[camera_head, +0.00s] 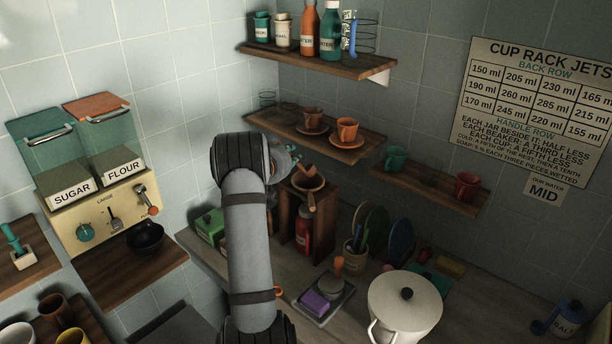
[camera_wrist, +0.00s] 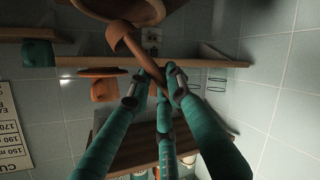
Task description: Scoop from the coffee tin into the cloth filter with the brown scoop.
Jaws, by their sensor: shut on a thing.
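My gripper (camera_wrist: 160,95) has teal fingers shut on the handle of the brown scoop (camera_wrist: 125,38), which points away from the fingers in the wrist view. In the head view my gripper (camera_head: 290,156) is at the top of the wooden stand (camera_head: 330,205), mostly behind my arm. A brown rounded rim, likely the cloth filter (camera_head: 308,184), sits on the stand; a large rounded brown rim (camera_wrist: 150,14) also shows beside the scoop in the wrist view. Whether the scoop holds anything is hidden. I cannot clearly identify the coffee tin; a red container (camera_head: 303,230) stands inside the stand.
A shelf (camera_head: 340,148) with cups on saucers is just above the stand. A green box (camera_head: 209,226) stands left of my arm. A white pot (camera_head: 405,305), a utensil cup (camera_head: 354,258) and a grey tray (camera_head: 325,308) with a purple block crowd the right counter.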

